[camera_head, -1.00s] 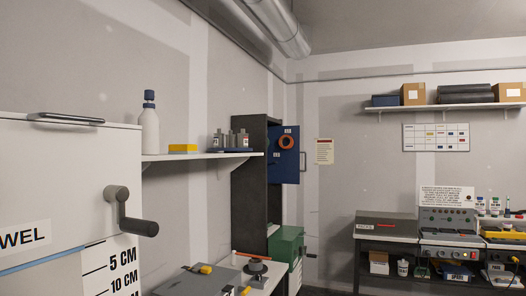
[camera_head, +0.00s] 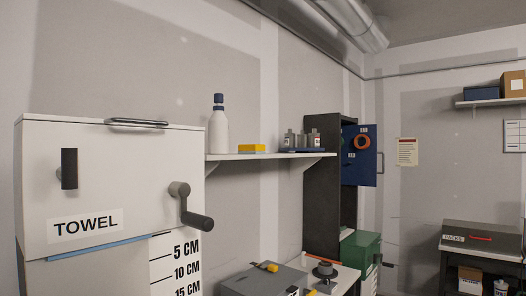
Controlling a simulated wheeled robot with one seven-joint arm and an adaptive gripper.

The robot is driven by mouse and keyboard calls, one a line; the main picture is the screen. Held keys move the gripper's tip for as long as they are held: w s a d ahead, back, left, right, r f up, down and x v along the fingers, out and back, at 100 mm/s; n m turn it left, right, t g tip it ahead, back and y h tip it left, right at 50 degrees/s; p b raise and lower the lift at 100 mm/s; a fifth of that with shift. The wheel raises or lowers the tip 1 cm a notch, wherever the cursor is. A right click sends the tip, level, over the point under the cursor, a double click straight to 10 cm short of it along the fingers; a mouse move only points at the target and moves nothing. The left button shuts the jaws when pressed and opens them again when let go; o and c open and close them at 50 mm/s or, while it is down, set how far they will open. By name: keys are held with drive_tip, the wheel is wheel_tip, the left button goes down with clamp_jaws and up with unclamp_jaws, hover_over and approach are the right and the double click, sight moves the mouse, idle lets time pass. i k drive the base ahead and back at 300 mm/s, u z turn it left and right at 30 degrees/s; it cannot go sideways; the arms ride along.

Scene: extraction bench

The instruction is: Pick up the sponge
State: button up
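A yellow block that looks like the sponge (camera_head: 252,148) lies on the white wall shelf (camera_head: 272,156), right of a white bottle with a blue cap (camera_head: 218,126). A tray with small metal weights or bottles (camera_head: 302,143) stands farther right on the same shelf. My gripper is not in view.
A white towel cabinet (camera_head: 140,225) with a crank handle (camera_head: 190,205) stands at the left, close in front of the shelf. Below the shelf is a bench with a grey box (camera_head: 262,281). A dark cabinet with an open blue door (camera_head: 358,172) and a green box (camera_head: 360,246) stand farther back.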

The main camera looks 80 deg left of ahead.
sight(251, 149)
drive_tip(key=z, duration=0.05)
drive_tip(key=i, duration=1)
drive_tip(key=u, duration=1.85)
